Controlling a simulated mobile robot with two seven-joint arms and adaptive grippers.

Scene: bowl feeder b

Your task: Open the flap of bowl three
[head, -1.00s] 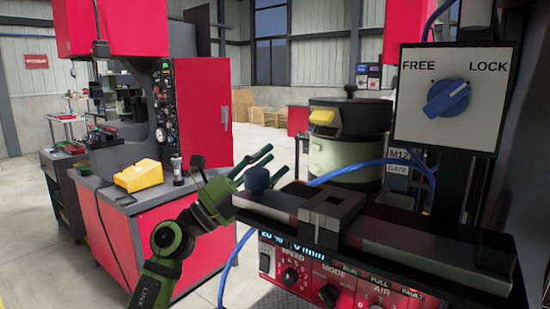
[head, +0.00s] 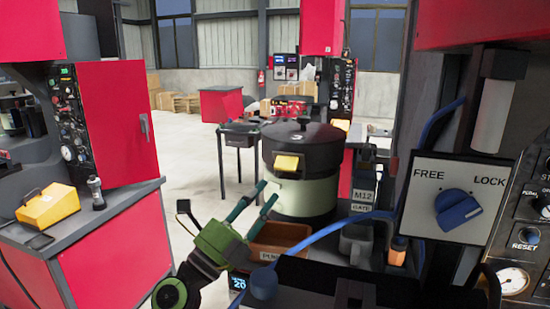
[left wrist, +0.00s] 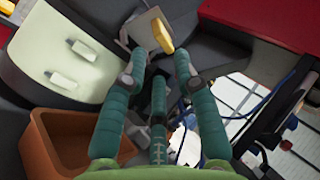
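A dark lidded bowl (head: 300,143) sits on a pale green drum (head: 305,194) in the middle of the head view. A yellow flap (head: 287,163) is on its front; it also shows in the left wrist view (left wrist: 162,36), ahead of the fingertips. I see no number on the bowl. My left gripper (head: 254,197) is green, open and empty, just below and left of the flap. In the left wrist view its fingers (left wrist: 160,62) are spread, with the flap beyond the gap; no contact is visible. My right gripper is not in view.
An orange-brown bin (head: 278,236) stands below the drum. A FREE/LOCK panel (head: 430,205) with a blue knob (head: 458,208) stands at right. A red machine (head: 122,120) stands at left, with open floor between.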

